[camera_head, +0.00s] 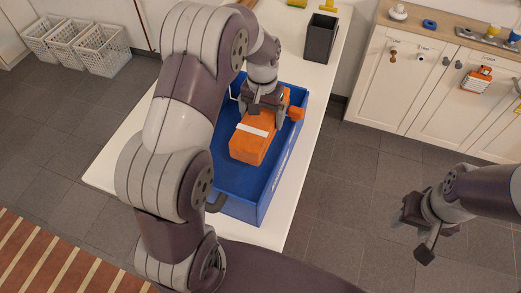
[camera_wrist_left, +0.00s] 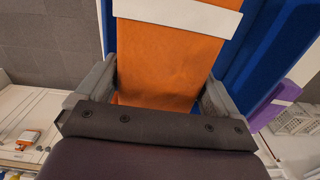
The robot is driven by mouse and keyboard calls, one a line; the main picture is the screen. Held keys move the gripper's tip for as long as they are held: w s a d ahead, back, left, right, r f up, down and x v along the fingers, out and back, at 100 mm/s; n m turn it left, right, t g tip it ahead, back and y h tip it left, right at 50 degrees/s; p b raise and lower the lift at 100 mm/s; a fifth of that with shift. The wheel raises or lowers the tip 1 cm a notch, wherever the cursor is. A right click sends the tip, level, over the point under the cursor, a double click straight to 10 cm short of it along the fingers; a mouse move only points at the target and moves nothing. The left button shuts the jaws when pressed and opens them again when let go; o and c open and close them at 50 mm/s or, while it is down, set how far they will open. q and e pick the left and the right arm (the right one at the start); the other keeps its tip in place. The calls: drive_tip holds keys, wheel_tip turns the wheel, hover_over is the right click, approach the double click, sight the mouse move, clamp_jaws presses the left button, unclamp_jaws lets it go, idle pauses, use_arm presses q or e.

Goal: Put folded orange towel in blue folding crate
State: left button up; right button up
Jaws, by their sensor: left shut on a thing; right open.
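The folded orange towel (camera_head: 252,143) with a white band is over the inside of the blue folding crate (camera_head: 235,186), which stands on the white table. My left gripper (camera_head: 264,110) is shut on the towel's far end; whether the towel touches the crate floor I cannot tell. In the left wrist view the towel (camera_wrist_left: 165,60) lies between the two fingers (camera_wrist_left: 158,92), with blue crate wall (camera_wrist_left: 268,50) beside it. My right gripper (camera_head: 420,228) is open and empty, above the floor at the right.
A dark bin (camera_head: 320,38) stands on the table (camera_head: 128,150) behind the crate. A small orange thing (camera_head: 296,114) shows at the crate's right wall. White baskets (camera_head: 100,50) stand at the back left. A white cabinet (camera_head: 395,80) stands at the right, with open floor before it.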

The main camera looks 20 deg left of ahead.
sight(259, 132)
use_arm(q)
wheel_tip(259, 132, down, 15)
drive_tip(key=shift+s+f+p, duration=0.1)
drive_tip(key=shift+f+p, duration=0.1)
drive_tip(key=shift+p, duration=0.45)
drive_tip(key=shift+f, duration=0.3)
drive_tip(key=o, duration=0.8)
drive_tip(key=shift+o, duration=0.2)
drive_tip(key=shift+r, duration=0.4)
drive_tip(key=r, duration=0.6)
drive_tip(key=r+b, duration=0.1)
drive_tip(key=r, duration=0.5)
drive_tip(key=shift+s+d+b, duration=0.1)
drive_tip(key=shift+s+b, duration=0.1)
drive_tip(key=shift+b, duration=0.1)
drive_tip(key=shift+t, duration=0.3)
drive_tip(key=s+r, duration=0.1)
drive_tip(key=s, duration=0.1)
drive_tip(key=s+d+r, duration=0.1)
drive_tip(key=s+r, duration=0.2)
drive_tip(key=shift+s+d, duration=0.3)
drive_tip(key=shift+d, duration=0.05)
drive_tip(key=s+d+r, duration=0.1)
drive_tip(key=s+r, duration=0.1)
drive_tip(key=s, duration=0.9)
drive_tip(key=shift+d+r+t, duration=0.15)
drive_tip(key=shift+d+t, duration=0.2)
drive_tip(key=shift+t, duration=0.05)
